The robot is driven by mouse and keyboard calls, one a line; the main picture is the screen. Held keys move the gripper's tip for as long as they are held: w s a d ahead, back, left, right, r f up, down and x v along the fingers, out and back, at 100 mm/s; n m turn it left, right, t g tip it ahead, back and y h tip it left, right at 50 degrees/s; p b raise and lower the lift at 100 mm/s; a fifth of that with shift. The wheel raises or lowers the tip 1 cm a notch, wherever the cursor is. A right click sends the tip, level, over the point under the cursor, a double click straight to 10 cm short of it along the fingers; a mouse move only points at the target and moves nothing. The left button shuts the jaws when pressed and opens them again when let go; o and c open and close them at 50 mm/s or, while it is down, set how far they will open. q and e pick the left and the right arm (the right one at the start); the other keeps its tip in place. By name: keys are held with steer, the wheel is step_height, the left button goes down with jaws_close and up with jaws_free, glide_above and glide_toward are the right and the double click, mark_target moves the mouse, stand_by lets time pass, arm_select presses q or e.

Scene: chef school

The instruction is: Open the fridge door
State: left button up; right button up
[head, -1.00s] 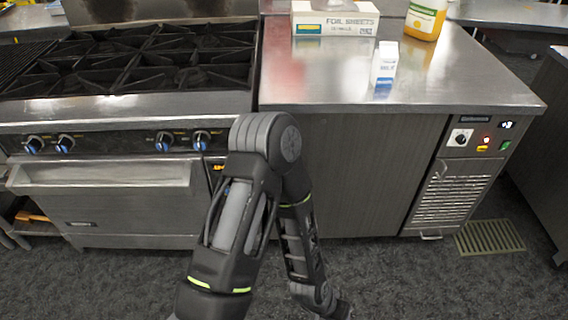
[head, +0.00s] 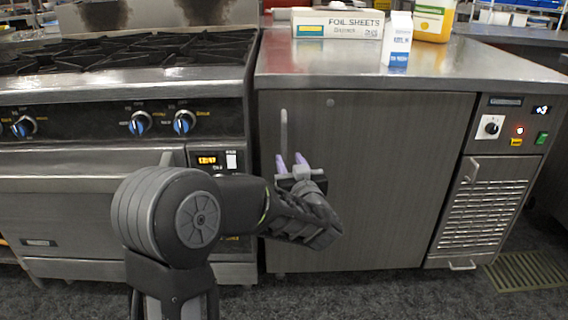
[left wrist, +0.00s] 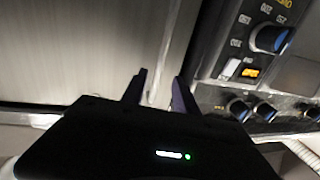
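The fridge is the low unit under the steel counter, with a dark grey door (head: 375,170) that is shut. Its upright bar handle (head: 283,130) is near the door's left edge. My right gripper is out of view.
The stove (head: 100,140) with its blue knobs stands close on the left. A vented control panel (head: 485,205) is right of the door. A foil sheets box (head: 337,23), a milk carton (head: 397,42) and a yellow container (head: 432,20) stand on the counter. A floor grate (head: 525,272) lies at right.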

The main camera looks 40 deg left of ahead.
mark_target(285, 149)
arm_select(q)
steer(key=shift+w, duration=0.1)
steer(key=b+x, duration=0.2)
steer(key=x, duration=0.4)
steer(key=shift+w+a+f, duration=0.1)
steer(key=shift+w+a, duration=0.5)
steer(key=shift+a, duration=0.05)
jaws_close()
stand_by(1.2)
